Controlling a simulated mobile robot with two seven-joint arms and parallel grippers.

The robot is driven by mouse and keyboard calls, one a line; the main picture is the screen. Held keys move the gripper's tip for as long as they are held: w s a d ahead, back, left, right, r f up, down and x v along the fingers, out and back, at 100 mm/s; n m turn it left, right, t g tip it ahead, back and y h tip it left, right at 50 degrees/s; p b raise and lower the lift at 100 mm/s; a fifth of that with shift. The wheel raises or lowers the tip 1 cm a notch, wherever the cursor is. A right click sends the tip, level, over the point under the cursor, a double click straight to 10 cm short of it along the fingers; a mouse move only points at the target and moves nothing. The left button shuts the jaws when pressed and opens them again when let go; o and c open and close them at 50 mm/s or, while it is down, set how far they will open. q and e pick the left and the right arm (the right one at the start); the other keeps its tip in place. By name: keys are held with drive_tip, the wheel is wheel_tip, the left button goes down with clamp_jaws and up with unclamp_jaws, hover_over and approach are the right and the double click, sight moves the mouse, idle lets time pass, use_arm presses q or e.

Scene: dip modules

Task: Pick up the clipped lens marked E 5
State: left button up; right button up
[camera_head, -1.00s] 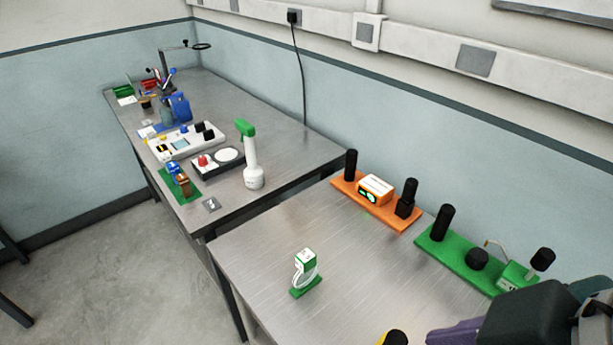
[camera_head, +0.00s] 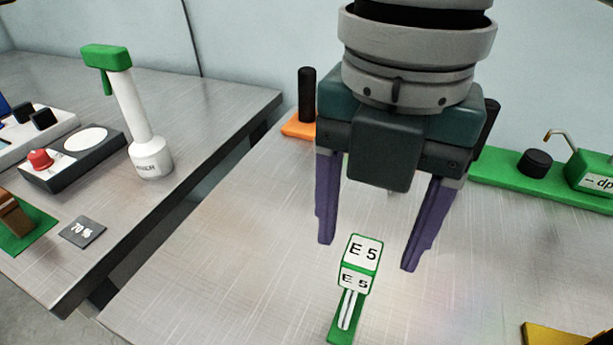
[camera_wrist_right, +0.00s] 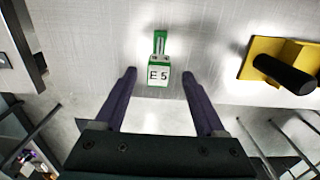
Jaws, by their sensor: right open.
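The clipped lens marked E 5 (camera_head: 361,252) stands upright on its green base on the near metal table. Its white label block with green edges sits on top, and the thin white lens below shows nearly edge-on. My right gripper (camera_head: 367,257) is open, with its purple fingers pointing down on either side of the block, apart from it. Nothing is between the fingers' gripping faces. My left gripper does not show.
A green-topped white bottle (camera_head: 148,150) and a grey 70% card (camera_head: 82,231) are on the left table. A green rack (camera_head: 500,170) stands at the back right, an orange one (camera_head: 297,127) behind my gripper. A yellow holder with a black handle (camera_wrist_right: 262,62) is to the right.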

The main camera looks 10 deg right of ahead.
sight(357, 279)
wheel_tip(357, 279, down, 7)
drive_tip(key=shift+a+f+b, duration=0.1)
drive_tip(key=shift+a+b, duration=0.05)
drive_tip(key=shift+b, duration=0.15)
drive_tip(key=shift+c, duration=0.3)
clamp_jaws()
idle(0.3)
